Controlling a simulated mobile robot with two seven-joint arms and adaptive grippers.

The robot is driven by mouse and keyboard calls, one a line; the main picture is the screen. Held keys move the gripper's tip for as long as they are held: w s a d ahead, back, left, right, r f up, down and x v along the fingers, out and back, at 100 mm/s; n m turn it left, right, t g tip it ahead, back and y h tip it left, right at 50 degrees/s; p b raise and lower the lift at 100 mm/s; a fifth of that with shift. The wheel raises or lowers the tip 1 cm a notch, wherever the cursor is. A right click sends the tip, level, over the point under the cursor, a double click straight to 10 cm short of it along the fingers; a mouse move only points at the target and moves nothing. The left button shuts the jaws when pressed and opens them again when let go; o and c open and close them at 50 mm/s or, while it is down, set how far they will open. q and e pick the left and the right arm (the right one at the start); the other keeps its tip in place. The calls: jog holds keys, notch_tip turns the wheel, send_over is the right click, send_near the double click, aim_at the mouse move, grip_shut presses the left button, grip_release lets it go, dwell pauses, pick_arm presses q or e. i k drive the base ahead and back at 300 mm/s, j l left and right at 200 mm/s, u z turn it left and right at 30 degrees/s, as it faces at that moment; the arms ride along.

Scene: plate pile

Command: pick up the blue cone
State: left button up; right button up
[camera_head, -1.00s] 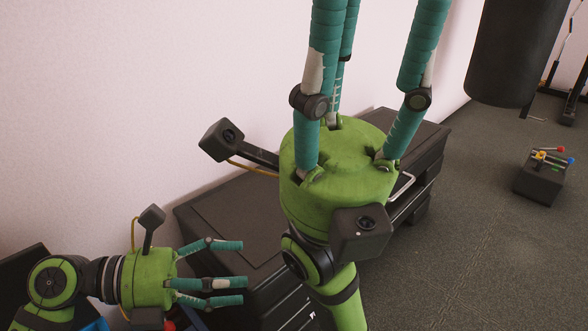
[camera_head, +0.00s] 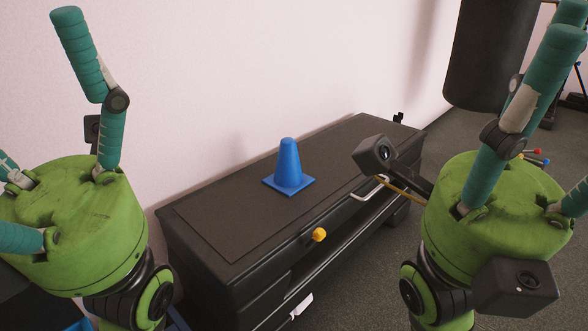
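The blue cone (camera_head: 288,166) stands upright on its square base on top of the black cabinet (camera_head: 225,218), in the middle of the view. My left gripper (camera_head: 30,120) is at the left, raised close to the camera, with its fingers spread and nothing between them. My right gripper (camera_head: 540,110) is at the right, pointing up, with its fingers apart and empty; part of it is cut off by the frame edge. Both grippers are apart from the cone, one on each side of it.
A white wall stands behind. A dark hanging cylinder (camera_head: 490,50) is at the upper right. The cabinet top around the cone is clear, and dark carpet lies to the right.

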aim_at(288, 179)
jog(key=i+l, duration=0.15)
jog(key=l, duration=0.25)
jog(key=i+l+z, duration=0.1)
jog(key=l, duration=0.25)
jog(key=i+l, duration=0.25)
jog(key=l, duration=0.15)
jog(key=i+l, duration=0.15)
jog(key=l, duration=0.2)
jog(key=z, duration=0.05)
